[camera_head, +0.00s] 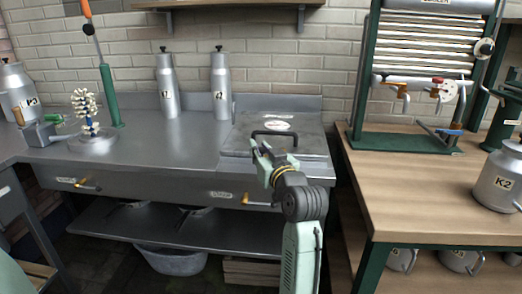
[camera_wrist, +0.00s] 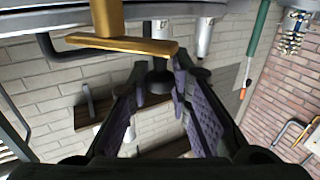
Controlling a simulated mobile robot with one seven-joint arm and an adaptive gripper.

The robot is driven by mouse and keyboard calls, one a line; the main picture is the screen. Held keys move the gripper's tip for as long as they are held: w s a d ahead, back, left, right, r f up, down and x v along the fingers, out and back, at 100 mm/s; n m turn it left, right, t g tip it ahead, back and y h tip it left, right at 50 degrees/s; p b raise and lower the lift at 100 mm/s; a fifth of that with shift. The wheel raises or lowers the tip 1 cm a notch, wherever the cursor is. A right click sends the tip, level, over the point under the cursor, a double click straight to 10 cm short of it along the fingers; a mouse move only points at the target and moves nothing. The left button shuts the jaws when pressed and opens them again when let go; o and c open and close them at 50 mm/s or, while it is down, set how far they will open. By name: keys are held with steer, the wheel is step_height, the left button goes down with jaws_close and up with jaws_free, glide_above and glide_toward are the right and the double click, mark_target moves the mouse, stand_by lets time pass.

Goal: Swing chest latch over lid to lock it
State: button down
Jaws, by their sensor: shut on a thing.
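The grey chest (camera_head: 305,170) has a flat, closed lid (camera_head: 300,130) with a black bar handle (camera_head: 275,134) on top. The handle also shows at the upper left of the wrist view (camera_wrist: 60,47). A brass latch (camera_wrist: 120,43) crosses the top of the wrist view, its bar end at my fingertips. In the head view my gripper hides the latch. My gripper (camera_head: 259,152) is at the lid's front left, below the handle. In the wrist view my gripper (camera_wrist: 162,78) has purple-padded fingers, apart around the latch; their exact contact is unclear.
A wooden bench (camera_head: 400,180) with a green-framed cooler stands to the right. Brass handles (camera_head: 85,184) stick out in front.

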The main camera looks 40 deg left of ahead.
steer(key=shift+d, duration=0.15)
steer(key=shift+w+d+n+g+y+b, duration=0.1)
steer(key=shift+d+n+g+y+b, duration=0.45)
steer(key=shift+n+g, duration=1.15)
steer(key=shift+w+d+n+g+y+b, duration=0.1)
steer(key=shift+d+n+g+y+b, duration=0.2)
steer(key=shift+n+g+b, duration=1.3)
steer(key=shift+w+d+n+g+y+p, duration=0.1)
steer(key=shift+d+n+g+y+p, duration=0.45)
steer(key=shift+g, duration=2.15)
steer(key=shift+a+n, duration=0.1)
steer(key=shift+n, duration=0.15)
steer(key=c, duration=1.5)
jaws_free()
